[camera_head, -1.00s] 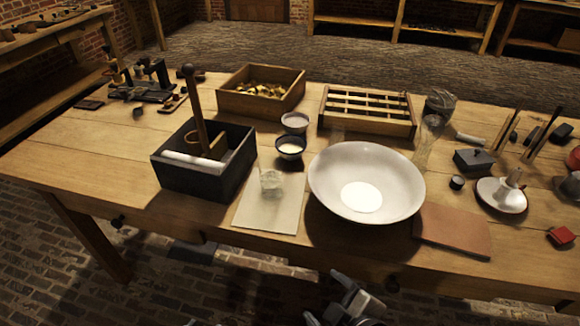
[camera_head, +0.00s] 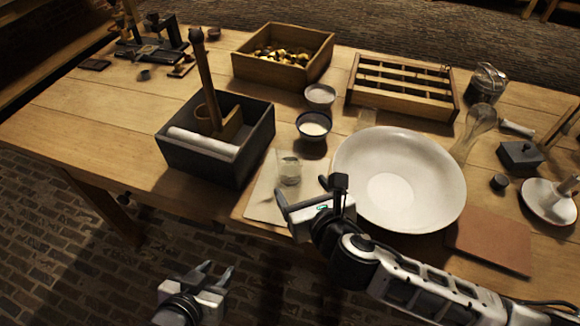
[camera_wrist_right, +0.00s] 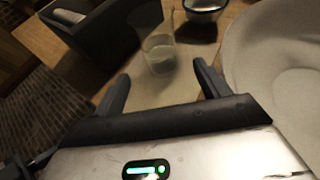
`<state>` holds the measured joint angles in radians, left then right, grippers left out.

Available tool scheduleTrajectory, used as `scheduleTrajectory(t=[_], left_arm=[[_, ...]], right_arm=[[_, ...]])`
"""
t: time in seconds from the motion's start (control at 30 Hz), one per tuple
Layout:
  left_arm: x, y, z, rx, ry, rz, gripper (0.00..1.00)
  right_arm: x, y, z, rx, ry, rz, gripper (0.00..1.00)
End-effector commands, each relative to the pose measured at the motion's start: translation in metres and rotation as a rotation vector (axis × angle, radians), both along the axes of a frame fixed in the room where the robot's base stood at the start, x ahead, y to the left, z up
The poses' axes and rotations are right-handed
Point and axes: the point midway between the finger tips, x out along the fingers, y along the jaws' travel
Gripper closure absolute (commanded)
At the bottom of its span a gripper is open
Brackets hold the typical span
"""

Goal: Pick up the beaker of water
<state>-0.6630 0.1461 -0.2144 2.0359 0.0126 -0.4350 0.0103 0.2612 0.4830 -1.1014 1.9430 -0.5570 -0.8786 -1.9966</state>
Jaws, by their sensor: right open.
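The beaker of water (camera_head: 289,169) is a small clear glass standing upright on a pale sheet (camera_head: 262,190) near the table's front edge. My right gripper (camera_head: 304,188) is open and just in front of the beaker. In the right wrist view the beaker (camera_wrist_right: 158,54) stands ahead of the two spread fingers (camera_wrist_right: 161,74), between their lines and apart from them. Nothing is between the fingers. My left gripper (camera_head: 215,270) is open and empty, low in front of the table.
A large white bowl (camera_head: 360,185) stands close on the right. A dark box (camera_head: 205,165) with a pestle-like rod is on the left. A small dark bowl (camera_head: 314,126) of white stuff sits behind the beaker. A brown board (camera_head: 490,240) lies at the right front.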

Motion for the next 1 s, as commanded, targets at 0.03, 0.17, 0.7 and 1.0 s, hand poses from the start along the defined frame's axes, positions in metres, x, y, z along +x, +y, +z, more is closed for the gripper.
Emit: scheduleTrajectory(t=[0.03,0.17,0.7,1.0], left_arm=[[-0.002,0.000,-0.003,0.000,0.005,0.000,0.64],[-0.003,-0.001,-0.004,-0.002,0.007,0.000,0.64],[0.003,-0.003,-0.001,-0.008,-0.014,-0.005,0.64],[0.004,-0.002,0.002,-0.006,-0.022,-0.009,0.64]], right_arm=[[0.009,0.004,-0.005,0.001,-0.001,0.000,0.25],[0.025,0.010,-0.012,0.002,0.001,0.000,0.25],[0.073,0.026,-0.039,0.004,0.002,0.000,0.25],[0.076,0.027,-0.040,0.004,0.002,0.000,0.28]])
